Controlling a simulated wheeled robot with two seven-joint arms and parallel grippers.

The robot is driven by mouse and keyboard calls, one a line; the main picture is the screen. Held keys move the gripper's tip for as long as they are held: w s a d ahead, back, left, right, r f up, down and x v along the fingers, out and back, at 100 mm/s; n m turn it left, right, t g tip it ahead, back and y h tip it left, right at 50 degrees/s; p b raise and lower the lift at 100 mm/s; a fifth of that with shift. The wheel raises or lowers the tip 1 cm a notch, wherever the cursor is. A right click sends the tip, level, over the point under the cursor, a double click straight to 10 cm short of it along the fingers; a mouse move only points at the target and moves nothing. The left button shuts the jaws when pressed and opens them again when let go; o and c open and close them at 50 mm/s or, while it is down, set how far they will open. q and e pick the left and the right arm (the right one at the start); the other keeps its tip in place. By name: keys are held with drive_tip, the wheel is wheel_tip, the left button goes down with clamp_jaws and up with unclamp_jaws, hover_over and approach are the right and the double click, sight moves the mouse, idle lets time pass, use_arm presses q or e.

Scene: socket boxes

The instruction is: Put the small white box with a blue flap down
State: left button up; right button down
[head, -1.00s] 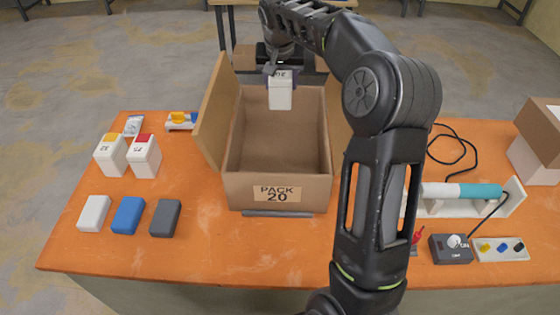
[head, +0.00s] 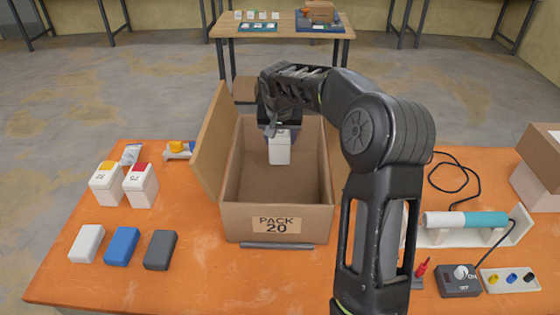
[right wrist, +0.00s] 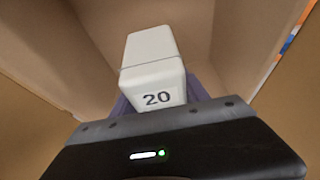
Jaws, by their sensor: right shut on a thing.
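My right gripper (head: 279,129) is shut on a small white box (head: 279,150). It holds the box over the inside of the open cardboard carton marked PACK 20 (head: 233,222), toward its back. In the right wrist view the box (right wrist: 153,62) shows white sides and a printed "20", with the gripper's purple fingers beside it. No blue flap shows on it in either view. I cannot tell whether the box touches the carton floor. My left gripper is not in view.
White boxes with a yellow top (head: 107,185) and a red top (head: 140,186) stand left of the carton. White (head: 87,243), blue (head: 122,246) and grey (head: 160,250) blocks lie in front of them. The carton's left flap (head: 212,140) stands up.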

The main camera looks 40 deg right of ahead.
drive_tip(key=shift+f, duration=1.1)
drive_tip(key=shift+f, duration=0.1)
wheel_tip(320, 180, down, 3)
drive_tip(key=shift+p, duration=0.4)
drive_tip(key=shift+f, duration=0.25)
drive_tip(key=shift+f, duration=0.2)
drive_tip(key=c, duration=0.6)
unclamp_jaws()
drive_tip(key=shift+r, duration=0.1)
